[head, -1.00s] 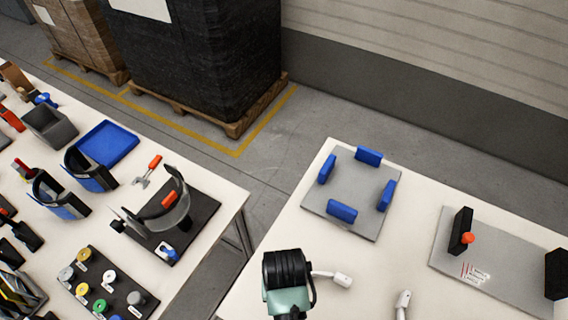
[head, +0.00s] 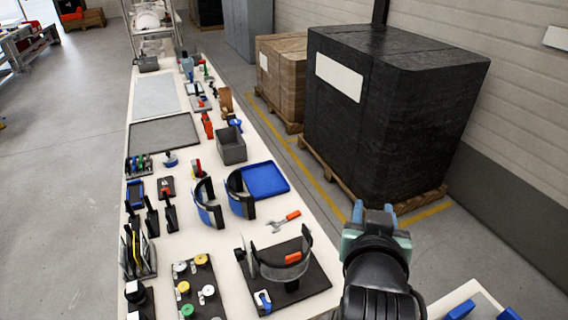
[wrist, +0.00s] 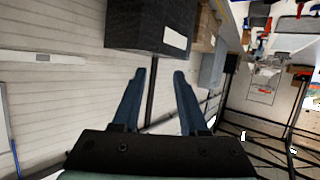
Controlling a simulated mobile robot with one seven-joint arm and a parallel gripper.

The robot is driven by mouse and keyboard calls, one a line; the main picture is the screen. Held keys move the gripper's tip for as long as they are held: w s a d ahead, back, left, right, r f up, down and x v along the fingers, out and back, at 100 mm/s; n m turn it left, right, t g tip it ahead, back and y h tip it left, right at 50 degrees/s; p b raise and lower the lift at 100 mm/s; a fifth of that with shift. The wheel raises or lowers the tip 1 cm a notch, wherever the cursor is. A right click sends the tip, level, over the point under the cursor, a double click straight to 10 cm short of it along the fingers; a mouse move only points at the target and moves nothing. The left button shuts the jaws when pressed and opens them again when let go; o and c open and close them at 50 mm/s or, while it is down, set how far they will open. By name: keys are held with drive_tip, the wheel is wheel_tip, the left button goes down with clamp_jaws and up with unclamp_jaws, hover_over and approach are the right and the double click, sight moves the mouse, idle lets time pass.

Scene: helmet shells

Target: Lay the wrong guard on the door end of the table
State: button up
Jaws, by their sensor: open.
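A clear curved guard (head: 272,272) with dark ends stands on a black base plate on the long table (head: 222,262). Two more curved guards, with blue and black parts, stand farther along it: one on the left (head: 205,206) and one on the right (head: 238,196), beside a blue tray. I cannot tell which guard is the wrong one. My gripper (head: 373,213) is raised to the right of the table, apart from all the guards. Its blue fingers are spread and empty in the wrist view (wrist: 160,77). No guard is clear in the wrist view.
The blue tray (head: 265,180) and a grey bin (head: 231,147) stand near the right edge. Bare grey mats (head: 165,134) lie farther up. Wrapped pallets (head: 385,115) stand beyond the table; another table's corner shows lower right.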

drive_tip(key=a+r+n+t+y, duration=0.1)
drive_tip(key=a+r+t, duration=0.2)
drive_tip(key=r, duration=0.6)
drive_tip(key=a+r+n+t, duration=0.1)
drive_tip(key=a+r+t, duration=0.25)
drive_tip(key=r, duration=0.45)
drive_tip(key=s+a+r+t+y, duration=0.1)
drive_tip(key=s+a+r+t, duration=0.1)
drive_tip(key=r, duration=0.5)
drive_tip(key=s+a+r+t+y, duration=0.1)
drive_tip(key=s+a+r+t, duration=0.2)
drive_tip(key=s+r, duration=0.2)
drive_tip(key=s+a+r+n+t+y, duration=0.1)
drive_tip(key=s+a+r+t, duration=0.1)
drive_tip(key=r, duration=0.6)
drive_tip(key=shift+s+a+r+t, duration=0.35)
drive_tip(key=shift+s+a+r, duration=0.1)
drive_tip(key=shift+s, duration=0.7)
drive_tip(key=shift+f, duration=0.1)
drive_tip(key=shift+f+b, duration=0.5)
drive_tip(key=shift+d, duration=0.1)
